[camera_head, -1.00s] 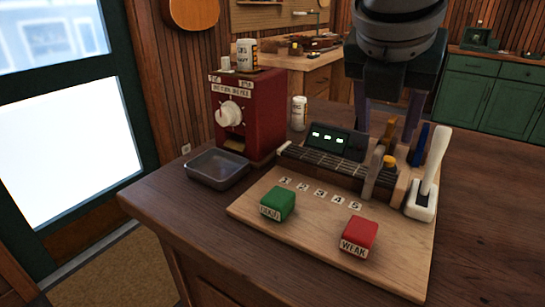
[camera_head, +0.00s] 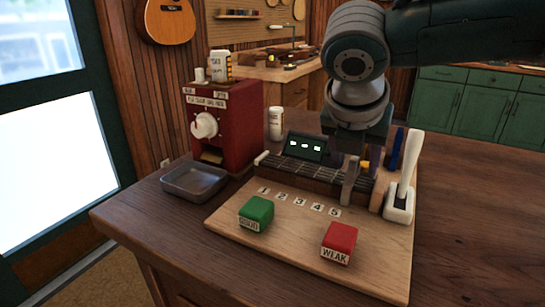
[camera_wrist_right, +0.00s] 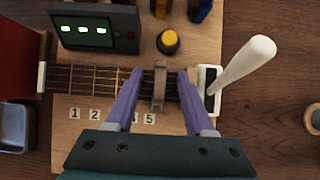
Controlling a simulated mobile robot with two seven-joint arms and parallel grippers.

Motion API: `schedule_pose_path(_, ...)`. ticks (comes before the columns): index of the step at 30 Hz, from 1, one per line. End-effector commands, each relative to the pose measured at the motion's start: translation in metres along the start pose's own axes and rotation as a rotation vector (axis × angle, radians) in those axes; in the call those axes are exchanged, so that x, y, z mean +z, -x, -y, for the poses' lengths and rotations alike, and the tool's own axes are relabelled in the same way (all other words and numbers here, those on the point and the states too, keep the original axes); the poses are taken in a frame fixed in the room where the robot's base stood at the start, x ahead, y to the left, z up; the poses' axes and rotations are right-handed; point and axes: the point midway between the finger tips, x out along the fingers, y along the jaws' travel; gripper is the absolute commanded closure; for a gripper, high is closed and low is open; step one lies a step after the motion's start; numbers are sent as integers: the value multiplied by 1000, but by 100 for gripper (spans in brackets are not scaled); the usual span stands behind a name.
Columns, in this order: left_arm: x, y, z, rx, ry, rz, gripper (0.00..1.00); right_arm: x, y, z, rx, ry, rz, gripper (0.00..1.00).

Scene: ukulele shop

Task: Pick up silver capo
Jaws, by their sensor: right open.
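The silver capo (camera_head: 350,182) stands across the right end of a short fretboard (camera_head: 305,175), near the number 5. In the right wrist view the silver capo (camera_wrist_right: 159,88) lies between the two purple fingers of my right gripper (camera_wrist_right: 159,76). The fingers are apart, one on each side of it, with visible gaps. In the head view my right gripper (camera_head: 357,157) points down, just behind and above the capo. It partly hides what stands behind the fretboard. My left gripper is not in view.
A wooden board carries a green block (camera_head: 256,213), a red block (camera_head: 339,242), a small screen (camera_head: 305,147), a yellow-topped knob (camera_wrist_right: 168,41) and a white lever (camera_head: 408,175) close right of my gripper. A red machine (camera_head: 228,125) and metal tray (camera_head: 194,182) stand left.

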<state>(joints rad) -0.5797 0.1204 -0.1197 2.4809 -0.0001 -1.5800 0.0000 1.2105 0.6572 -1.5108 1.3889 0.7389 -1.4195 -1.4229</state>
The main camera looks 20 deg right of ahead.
Motion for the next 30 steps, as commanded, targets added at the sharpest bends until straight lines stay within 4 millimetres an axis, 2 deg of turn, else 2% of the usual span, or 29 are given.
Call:
schedule_pose_path(2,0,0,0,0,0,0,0,0,0,0,0,0,0,51)
schedule_pose_path(15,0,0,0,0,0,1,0,0,1,0,1,-1,0,100)
schedule_pose_path(30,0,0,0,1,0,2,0,0,1,0,1,-1,0,100)
